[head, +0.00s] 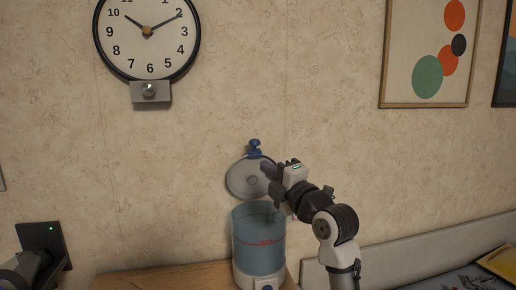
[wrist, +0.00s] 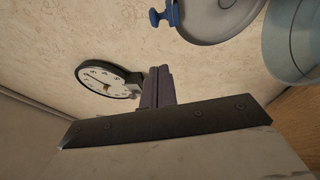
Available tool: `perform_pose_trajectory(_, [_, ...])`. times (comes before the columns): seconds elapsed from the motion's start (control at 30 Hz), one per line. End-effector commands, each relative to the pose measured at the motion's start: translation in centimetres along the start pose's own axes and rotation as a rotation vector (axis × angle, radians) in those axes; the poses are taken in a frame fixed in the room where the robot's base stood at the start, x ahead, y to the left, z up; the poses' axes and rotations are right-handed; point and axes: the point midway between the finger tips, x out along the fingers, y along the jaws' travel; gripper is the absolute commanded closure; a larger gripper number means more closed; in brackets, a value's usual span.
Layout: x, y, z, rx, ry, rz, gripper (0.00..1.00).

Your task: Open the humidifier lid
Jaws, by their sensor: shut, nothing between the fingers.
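The humidifier (head: 258,245) has a translucent blue tank with a red mark on a white base. It stands on a wooden top in the head view. Its round grey lid (head: 243,180) stands tilted up above the tank's rear, with its blue knob (head: 254,149) at the top. The tank mouth is uncovered. In the wrist view the lid (wrist: 215,18), knob (wrist: 164,16) and tank (wrist: 292,48) show at the upper right. My gripper (head: 266,170) is shut and empty, in front of the lid's right side in the head view. Its fingertips (wrist: 160,72) look apart from the knob.
A wall clock (head: 147,38) hangs at the upper left, with a small grey box below it. Framed pictures (head: 427,52) hang at the right. A dark bracketed object (head: 42,248) is at the lower left. The wooden top (head: 170,277) left of the humidifier looks clear.

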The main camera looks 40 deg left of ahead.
Motion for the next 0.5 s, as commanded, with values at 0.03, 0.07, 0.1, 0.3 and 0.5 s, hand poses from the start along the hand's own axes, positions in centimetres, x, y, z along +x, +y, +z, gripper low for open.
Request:
perform_pose_trajectory(0.03, [1.3, 0.5, -0.1, 0.003, 0.004, -0.003, 1.0])
perform_pose_trajectory(0.07, [2.0, 0.5, -0.1, 0.003, 0.003, -0.002, 1.0])
perform_pose_trajectory(0.1, [2.9, 0.5, -0.1, 0.002, 0.004, -0.002, 1.0])
perform_pose_trajectory(0.3, [7.1, 0.4, -0.1, 0.004, 0.002, -0.002, 1.0])
perform_pose_trajectory(0.5, [8.8, 0.3, 2.1, 0.002, 0.0, -0.002, 1.0])
